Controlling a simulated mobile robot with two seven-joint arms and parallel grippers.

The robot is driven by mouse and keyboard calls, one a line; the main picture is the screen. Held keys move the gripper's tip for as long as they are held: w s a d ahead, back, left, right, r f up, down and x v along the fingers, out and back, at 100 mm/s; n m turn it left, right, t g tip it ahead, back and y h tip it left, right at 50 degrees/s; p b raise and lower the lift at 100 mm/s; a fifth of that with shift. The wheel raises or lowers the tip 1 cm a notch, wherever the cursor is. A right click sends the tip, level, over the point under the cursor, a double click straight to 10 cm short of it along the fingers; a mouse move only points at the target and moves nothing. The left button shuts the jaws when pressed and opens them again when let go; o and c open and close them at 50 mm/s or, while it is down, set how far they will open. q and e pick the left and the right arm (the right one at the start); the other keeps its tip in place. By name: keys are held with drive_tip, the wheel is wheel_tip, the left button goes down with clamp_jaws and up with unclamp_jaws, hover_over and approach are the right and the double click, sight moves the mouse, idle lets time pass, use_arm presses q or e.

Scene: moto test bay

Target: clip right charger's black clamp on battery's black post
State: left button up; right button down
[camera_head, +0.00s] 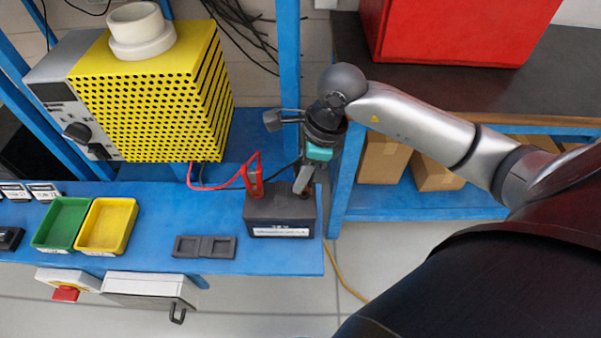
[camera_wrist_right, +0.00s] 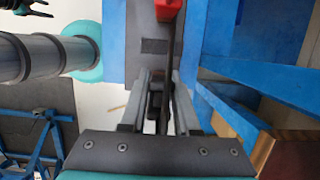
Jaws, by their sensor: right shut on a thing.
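The battery (camera_head: 278,217) is a dark box with a white label, at the right end of the blue bench. A red clamp (camera_head: 253,178) stands on its left side; a red clamp also shows at the top of the right wrist view (camera_wrist_right: 168,9). My right gripper (camera_head: 303,184) is shut and points down over the battery's right side. In the right wrist view its fingers (camera_wrist_right: 155,105) close on a dark piece, likely the black clamp (camera_wrist_right: 156,98). The fingers hide the black post, so I cannot tell whether the clamp touches it. A dark and teal part in that view's upper left may be my left gripper (camera_wrist_right: 25,9).
The yellow perforated charger (camera_head: 155,95) stands back left, with red and black leads.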

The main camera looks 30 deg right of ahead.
drive_tip(key=shift+f+b, duration=0.5)
drive_tip(key=shift+f, duration=0.05)
drive_tip(key=c, duration=0.6)
unclamp_jaws()
drive_tip(key=shift+o, duration=0.2)
drive_tip(key=p+v, duration=0.1)
drive_tip(key=v, duration=1.4)
